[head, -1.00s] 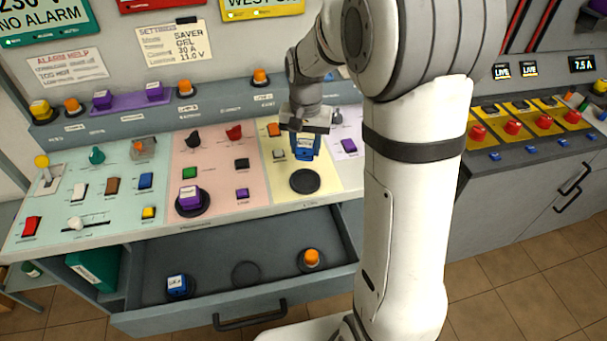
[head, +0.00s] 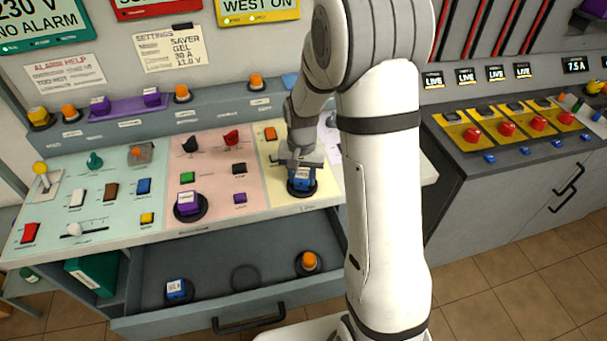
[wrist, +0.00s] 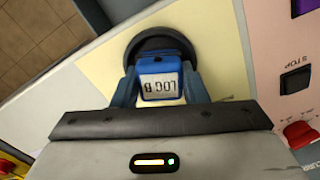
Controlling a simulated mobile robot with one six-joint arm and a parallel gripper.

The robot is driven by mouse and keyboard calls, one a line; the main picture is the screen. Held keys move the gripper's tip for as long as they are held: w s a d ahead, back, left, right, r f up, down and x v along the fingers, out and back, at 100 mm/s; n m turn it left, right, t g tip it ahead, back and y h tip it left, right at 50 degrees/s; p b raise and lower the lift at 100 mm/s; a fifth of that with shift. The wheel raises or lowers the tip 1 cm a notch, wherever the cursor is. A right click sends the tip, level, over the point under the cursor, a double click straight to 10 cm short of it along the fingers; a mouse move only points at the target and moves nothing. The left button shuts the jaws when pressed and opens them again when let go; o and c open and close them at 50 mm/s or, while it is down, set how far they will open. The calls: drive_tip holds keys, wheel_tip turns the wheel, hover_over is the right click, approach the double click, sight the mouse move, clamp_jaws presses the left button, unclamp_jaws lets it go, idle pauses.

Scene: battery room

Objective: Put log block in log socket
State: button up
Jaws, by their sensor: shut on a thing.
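The log block is a blue block (head: 301,180) with a white label; in the wrist view its label (wrist: 161,86) reads "LOG B", upside down. My gripper (head: 300,170) is shut on it, with a blue-grey finger on each side. The block stands at the round black socket (head: 303,192) on the pale yellow panel. The socket's dark ring (wrist: 160,42) shows behind and around the block in the wrist view. Whether the block is fully seated cannot be told, since the block and fingers hide the socket's inside.
A purple block (head: 187,202) stands in a black socket on the pink panel. The open drawer (head: 220,262) below holds a blue-and-white block (head: 176,289), an empty ring (head: 245,278) and an orange block (head: 308,262). Switches and knobs crowd the panels to the left.

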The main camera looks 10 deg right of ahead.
sight(302, 175)
drive_tip(key=o, duration=0.5)
drive_tip(key=shift+f, duration=0.15)
drive_tip(key=o, duration=0.5)
drive_tip(key=shift+c, duration=0.2)
drive_tip(key=shift+w+r, duration=0.2)
drive_tip(key=shift+r, duration=0.4)
wheel_tip(302, 175, up, 11)
drive_tip(key=s+r+n+t, duration=0.1)
drive_tip(key=s+r+n, duration=0.1)
drive_tip(key=s, duration=0.9)
drive_tip(key=s+r+n+t, duration=0.2)
drive_tip(key=s+r, duration=0.1)
drive_tip(key=s, duration=0.8)
drive_tip(key=shift+d+r+b, duration=0.25)
drive_tip(key=shift+b, duration=0.15)
